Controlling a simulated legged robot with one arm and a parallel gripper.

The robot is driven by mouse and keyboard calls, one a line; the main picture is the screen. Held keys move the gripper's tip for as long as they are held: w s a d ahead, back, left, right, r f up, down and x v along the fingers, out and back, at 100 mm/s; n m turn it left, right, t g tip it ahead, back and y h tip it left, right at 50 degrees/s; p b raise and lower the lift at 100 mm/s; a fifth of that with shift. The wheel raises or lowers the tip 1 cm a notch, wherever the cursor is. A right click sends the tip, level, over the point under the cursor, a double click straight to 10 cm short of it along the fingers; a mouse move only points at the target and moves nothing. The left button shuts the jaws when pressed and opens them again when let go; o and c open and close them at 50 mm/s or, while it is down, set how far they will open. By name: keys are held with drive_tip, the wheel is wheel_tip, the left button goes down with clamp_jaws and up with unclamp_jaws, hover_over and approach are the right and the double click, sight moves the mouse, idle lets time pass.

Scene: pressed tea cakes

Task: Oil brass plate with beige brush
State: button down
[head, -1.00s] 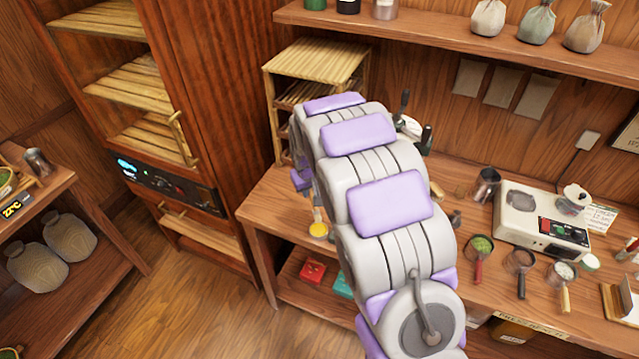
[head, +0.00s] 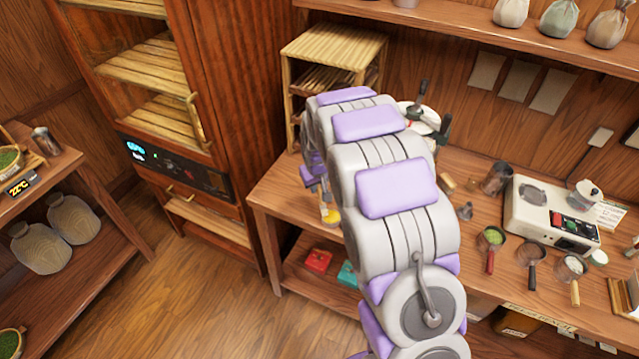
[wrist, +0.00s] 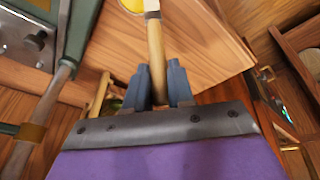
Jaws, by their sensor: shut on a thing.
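In the wrist view my gripper (wrist: 158,88) is shut on the pale wooden handle of the beige brush (wrist: 155,50). The handle points away from the gripper to a light-coloured collar at the top edge; the bristles are out of view. A round yellow thing (wrist: 132,4), perhaps a dish of oil, shows beside the brush's far end. A yellow thing also shows in the head view (head: 331,215), beside my arm at the bench's left end. I cannot make out the brass plate for certain.
A green-framed device (wrist: 75,45) with a grey metal part is close on the left in the wrist view. In the head view the bench (head: 275,200) holds several handled cups, a white scale (head: 540,215) and a slatted wooden rack (head: 335,50). Open floor (head: 200,300) lies left.

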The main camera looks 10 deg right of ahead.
drive_tip(key=shift+d+f, duration=0.3)
drive_tip(key=shift+f, duration=0.05)
drive_tip(key=shift+d+f, duration=0.1)
drive_tip(key=shift+d, duration=0.1)
wheel_tip(320, 180, up, 7)
drive_tip(key=d+p, duration=0.1)
drive_tip(key=p, duration=0.1)
drive_tip(key=shift+d, duration=0.15)
idle(2.4)
